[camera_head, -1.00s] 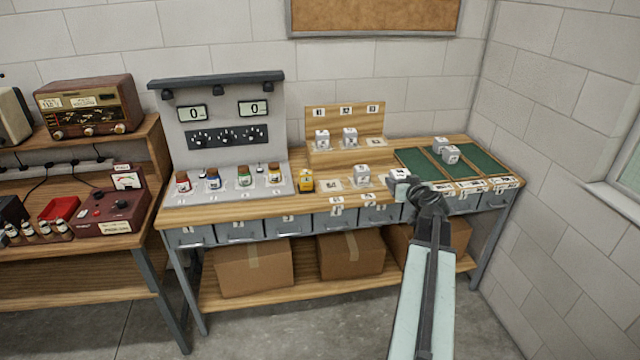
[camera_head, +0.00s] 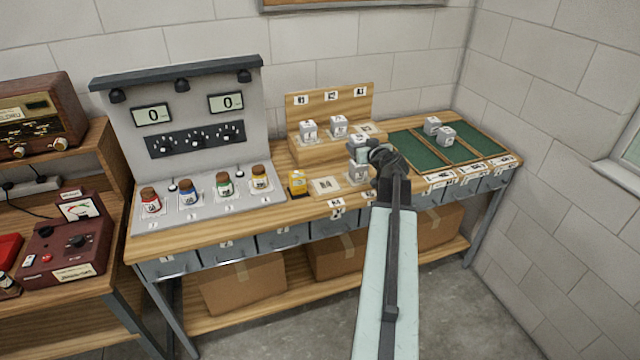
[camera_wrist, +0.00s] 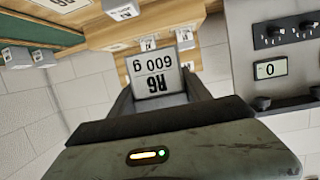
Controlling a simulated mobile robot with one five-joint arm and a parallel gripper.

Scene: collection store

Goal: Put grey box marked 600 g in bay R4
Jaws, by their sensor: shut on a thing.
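The grey box marked 600 g (camera_head: 355,148) is in my gripper (camera_head: 367,151). In the wrist view the box (camera_wrist: 160,68) shows its label upside down, reading R6 and 600 g, between the fingers (camera_wrist: 158,95). In the head view it appears just above another grey box (camera_head: 357,173) on the lower row; I cannot tell the gap.
Two grey boxes (camera_head: 308,130) (camera_head: 338,126) stand on the raised wooden step (camera_head: 320,150). Green trays (camera_head: 416,150) with two grey boxes (camera_head: 445,135) lie to the right. A scale panel (camera_head: 185,110) rises at left.

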